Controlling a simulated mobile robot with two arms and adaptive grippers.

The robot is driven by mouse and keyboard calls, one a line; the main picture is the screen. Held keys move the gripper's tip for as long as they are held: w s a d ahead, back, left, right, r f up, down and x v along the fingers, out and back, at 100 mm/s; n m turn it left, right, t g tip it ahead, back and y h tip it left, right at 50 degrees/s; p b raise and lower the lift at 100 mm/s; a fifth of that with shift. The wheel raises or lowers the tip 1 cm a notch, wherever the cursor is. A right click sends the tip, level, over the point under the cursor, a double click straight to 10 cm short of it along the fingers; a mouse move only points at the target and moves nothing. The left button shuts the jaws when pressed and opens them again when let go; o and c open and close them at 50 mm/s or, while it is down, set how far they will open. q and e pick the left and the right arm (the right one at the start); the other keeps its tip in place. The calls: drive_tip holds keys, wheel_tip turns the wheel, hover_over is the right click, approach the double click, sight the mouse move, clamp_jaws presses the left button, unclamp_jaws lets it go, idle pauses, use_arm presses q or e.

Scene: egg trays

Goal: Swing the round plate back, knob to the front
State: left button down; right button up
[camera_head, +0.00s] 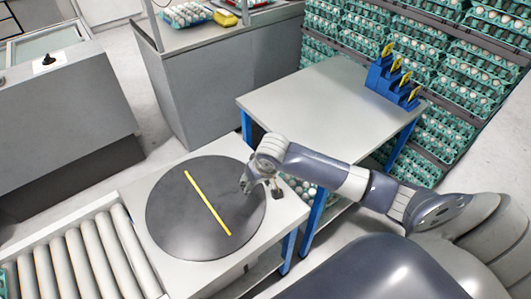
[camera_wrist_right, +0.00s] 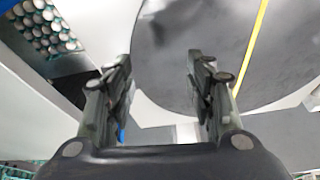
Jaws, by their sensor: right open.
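The round plate (camera_head: 175,215) is a dark grey disc with a yellow stripe (camera_head: 207,203) across its middle, lying on a light stand beside the rollers. In the right wrist view the plate (camera_wrist_right: 200,35) fills the top right, with the stripe running steeply near its right side. My right gripper (camera_head: 262,191) is open at the plate's right edge. In the right wrist view its two fingers (camera_wrist_right: 158,65) stand apart, with the plate's rim beyond and between them. I cannot make out a knob; the gripper covers part of the rim. My left gripper is not in view.
A roller conveyor (camera_head: 85,255) meets the stand at the left. A grey table (camera_head: 310,100) with a blue stepped holder (camera_head: 392,82) stands behind. Racks of egg trays (camera_head: 455,60) fill the back right. Eggs (camera_wrist_right: 42,28) show beside the stand.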

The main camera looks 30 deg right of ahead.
drive_tip(key=w+d+r+m+h, duration=0.1)
drive_tip(key=w+d+r+m, duration=0.15)
drive_tip(key=d, duration=0.25)
drive_tip(key=w+d+r+m, duration=0.1)
drive_tip(key=w+d+r, duration=0.2)
drive_tip(key=d, duration=0.2)
drive_tip(key=x, duration=1)
drive_tip(key=shift+w+f+p, duration=0.1)
drive_tip(key=shift+w+p, duration=0.2)
drive_tip(key=shift+w, duration=0.1)
clamp_jaws()
drive_tip(key=shift+s+a, duration=0.1)
